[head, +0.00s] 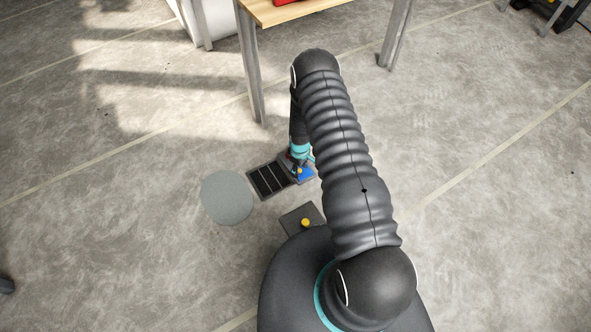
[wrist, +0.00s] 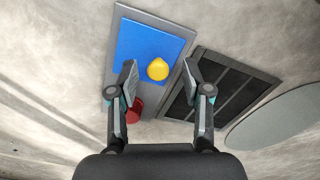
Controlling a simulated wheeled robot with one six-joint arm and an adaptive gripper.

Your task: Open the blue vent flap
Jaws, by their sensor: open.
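The blue vent flap (wrist: 145,48) lies flat in a grey frame on the floor, with a round yellow knob (wrist: 158,69) on it. In the head view the blue flap (head: 306,174) shows partly beside my gripper (head: 298,172), which hides some of it. In the wrist view my gripper (wrist: 160,85) is open, its two fingers apart. The yellow knob appears between the fingertips, a little beyond them. I cannot tell whether either finger touches it. A red part (wrist: 134,111) shows at the near edge of the flap, partly behind the left finger.
A dark slatted grille (head: 269,179) adjoins the flap, with a grey-green disc (head: 227,197) to its left. A dark plate (head: 294,222) with a yellow knob (head: 305,222) lies by my base. A wooden table (head: 285,12) stands behind.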

